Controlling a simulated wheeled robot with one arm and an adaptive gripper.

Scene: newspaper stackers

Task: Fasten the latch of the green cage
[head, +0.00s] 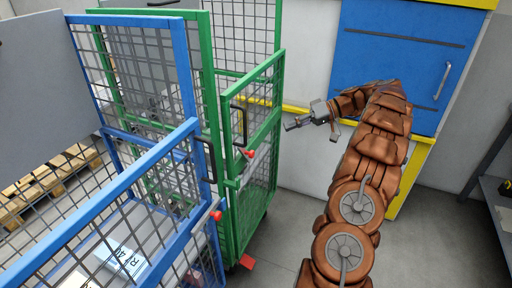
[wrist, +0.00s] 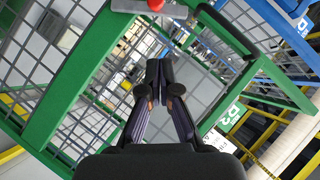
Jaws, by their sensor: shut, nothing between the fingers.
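The green cage (head: 205,75) stands left of centre in the head view, a green frame with wire mesh. Its front panel carries a latch with a red knob (head: 250,153) and a black handle (head: 240,125). In the wrist view the red knob (wrist: 128,5) with a grey metal piece is at the top edge, partly cut off, and the green frame (wrist: 72,92) crosses the left. My gripper (head: 288,126) is shut and empty, to the right of the cage panel and apart from the knob. Its closed fingers show in the wrist view (wrist: 158,72). Whether the latch is engaged I cannot tell.
A blue cage (head: 105,215) with its own red knob (head: 216,215) stands in front, at left, holding boxes (head: 120,262). A blue cabinet (head: 385,60) with yellow trim stands behind my arm. A grey shelf (head: 492,215) is at right.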

